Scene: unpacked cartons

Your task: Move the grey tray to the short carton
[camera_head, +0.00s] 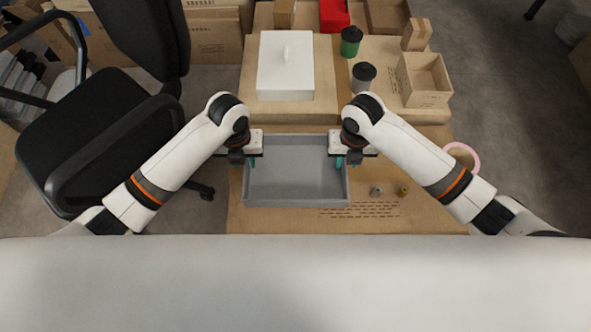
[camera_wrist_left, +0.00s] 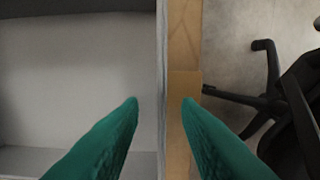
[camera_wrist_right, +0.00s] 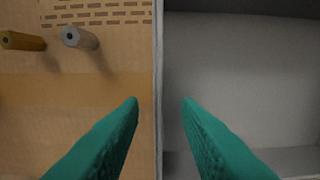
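The grey tray (camera_head: 297,188) is a shallow open rectangular tray, empty where I can see into it, lying on the nearest carton top (camera_head: 420,215). My left gripper (camera_head: 250,161) is at the tray's left wall; in the left wrist view its teal fingers (camera_wrist_left: 161,102) are apart, one on each side of the wall (camera_wrist_left: 161,60). My right gripper (camera_head: 340,162) is at the right wall; in the right wrist view its fingers (camera_wrist_right: 161,102) also stand apart around the wall (camera_wrist_right: 159,50). I cannot tell for certain which carton is the short one.
Behind the tray, a white lidded box (camera_head: 285,70) stands on a carton (camera_head: 290,112). To its right are a dark-lidded grey cup (camera_head: 363,78), a green cup (camera_head: 350,42) and an open wooden box (camera_head: 424,82). Two small cylinders and a pink-edged tape roll (camera_head: 465,152) are right. A chair (camera_head: 100,135) stands left.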

